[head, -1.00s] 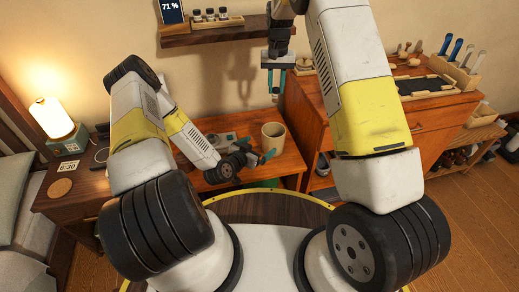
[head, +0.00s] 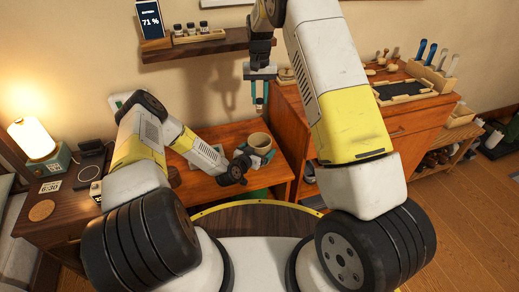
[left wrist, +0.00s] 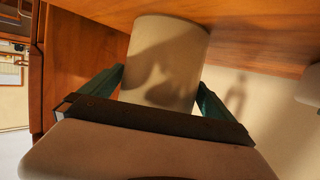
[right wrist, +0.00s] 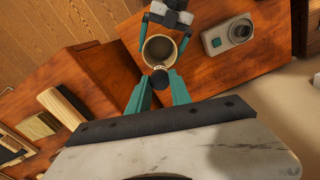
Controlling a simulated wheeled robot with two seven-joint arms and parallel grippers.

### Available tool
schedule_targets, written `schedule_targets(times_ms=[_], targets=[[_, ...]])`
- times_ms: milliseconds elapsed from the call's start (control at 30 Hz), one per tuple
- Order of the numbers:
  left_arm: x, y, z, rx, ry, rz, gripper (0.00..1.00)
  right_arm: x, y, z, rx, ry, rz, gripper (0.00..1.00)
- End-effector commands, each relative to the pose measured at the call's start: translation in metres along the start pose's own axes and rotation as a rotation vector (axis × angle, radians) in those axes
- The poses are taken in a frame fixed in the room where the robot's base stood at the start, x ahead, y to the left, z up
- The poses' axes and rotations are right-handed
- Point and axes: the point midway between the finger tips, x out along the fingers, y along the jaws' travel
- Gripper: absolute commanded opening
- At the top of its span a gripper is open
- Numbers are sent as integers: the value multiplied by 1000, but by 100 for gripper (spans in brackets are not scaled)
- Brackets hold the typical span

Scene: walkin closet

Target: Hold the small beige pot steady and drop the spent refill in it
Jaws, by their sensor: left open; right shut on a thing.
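The small beige pot (head: 258,143) stands upright on the wooden desk. In the left wrist view the pot (left wrist: 165,60) sits between the fingers of my open left gripper (left wrist: 162,78), one on each side; I cannot tell whether they touch it. My left gripper (head: 262,157) is low beside the pot in the head view. My right gripper (head: 260,106) points down above the pot, shut on the spent refill. The right wrist view shows the small, dark-ended refill (right wrist: 160,78) at my right fingertips (right wrist: 160,88), near the pot's open mouth (right wrist: 158,47).
A wall shelf (head: 195,45) with small jars is behind my right gripper. A wooden cabinet (head: 400,120) with trays and tools stands to the right. A lit lamp (head: 33,138) is at far left.

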Motion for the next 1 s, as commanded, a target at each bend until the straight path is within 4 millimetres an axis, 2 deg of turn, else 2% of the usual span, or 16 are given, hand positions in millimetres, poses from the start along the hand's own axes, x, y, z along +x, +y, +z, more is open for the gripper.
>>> schedule_targets(times_ms=[367, 700, 1000], targets=[[5, 0, 0, 0, 0, 0, 98, 0, 0, 0, 0, 0, 0, 0], [5, 0, 0, 0, 0, -1, 31, 0, 0, 0, 0, 0, 0, 0], [5, 0, 0, 0, 0, -1, 30, 13, 0, 0, 0, -2, 1, 0]])
